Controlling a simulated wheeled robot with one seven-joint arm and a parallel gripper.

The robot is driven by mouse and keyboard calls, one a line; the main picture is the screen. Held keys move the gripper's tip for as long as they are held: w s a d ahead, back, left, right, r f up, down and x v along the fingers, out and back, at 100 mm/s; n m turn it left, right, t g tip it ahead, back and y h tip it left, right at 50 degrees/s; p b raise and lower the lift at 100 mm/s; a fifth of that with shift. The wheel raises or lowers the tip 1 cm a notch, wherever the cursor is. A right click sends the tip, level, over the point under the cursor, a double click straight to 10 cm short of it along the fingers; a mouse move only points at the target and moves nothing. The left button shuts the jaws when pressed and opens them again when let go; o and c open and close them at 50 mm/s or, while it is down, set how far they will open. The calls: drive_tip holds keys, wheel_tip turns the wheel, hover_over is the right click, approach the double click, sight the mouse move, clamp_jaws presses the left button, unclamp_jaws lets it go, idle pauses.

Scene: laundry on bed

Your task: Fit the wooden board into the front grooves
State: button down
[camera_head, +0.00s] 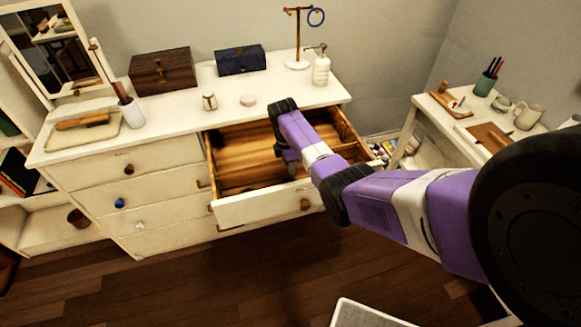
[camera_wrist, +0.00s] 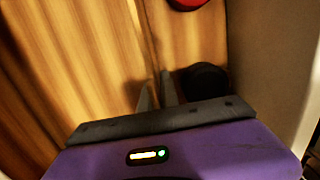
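The open top drawer (camera_head: 255,208) of the white dresser has a bare wooden inside. My gripper reaches down into it; in the head view the arm hides the fingertips. In the wrist view my gripper's two fingers (camera_wrist: 157,92) point into the drawer, close together. A thin upright wooden strip (camera_wrist: 148,38), seen nearly edge-on, runs toward the fingertips. It may be the wooden board, and I cannot tell whether the fingers touch it. A wooden partition (camera_head: 343,127) shows at the drawer's right side. The front grooves cannot be made out.
In the wrist view a black round object (camera_wrist: 204,80) lies right of the fingers and a red object (camera_wrist: 187,3) shows at the top. The drawer's pale wall (camera_wrist: 270,70) is close on the right. A dark wooden box (camera_head: 163,72) and a soap bottle (camera_head: 321,67) stand on the dresser.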

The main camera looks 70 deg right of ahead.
drive_tip(key=shift+f, duration=0.45)
drive_tip(key=c, duration=1.5)
unclamp_jaws()
drive_tip(key=shift+c, duration=0.2)
drive_tip(key=shift+r, duration=0.2)
drive_tip(key=shift+w+a+r, duration=0.1)
drive_tip(key=shift+w+r, duration=0.05)
drive_tip(key=shift+r, duration=1.75)
drive_tip(key=shift+w+a+r, duration=0.1)
drive_tip(key=shift+w+r, duration=0.05)
drive_tip(key=shift+r, duration=1.7)
